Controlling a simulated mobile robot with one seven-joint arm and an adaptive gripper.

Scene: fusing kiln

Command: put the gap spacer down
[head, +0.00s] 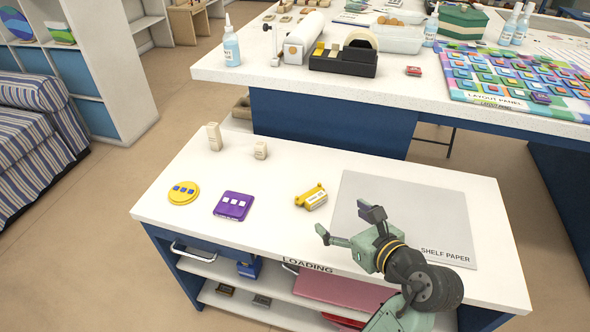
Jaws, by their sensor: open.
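A small yellow block with a white label (312,196) lies on the low white table, left of the grey shelf paper sheet (405,205). It looks like the gap spacer, but its label is too small to read. My gripper (342,217) is open and empty. Its fingers are spread near the left edge of the shelf paper, to the right and front of the yellow block, and apart from it in the picture.
The low table (270,175) also holds a yellow disc (183,193), a purple square tile (233,206) and two cream blocks (214,137) (260,150). Behind it stands a higher worktable (225,75) with a tape dispenser (345,58), bottles and a layout panel (520,80).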

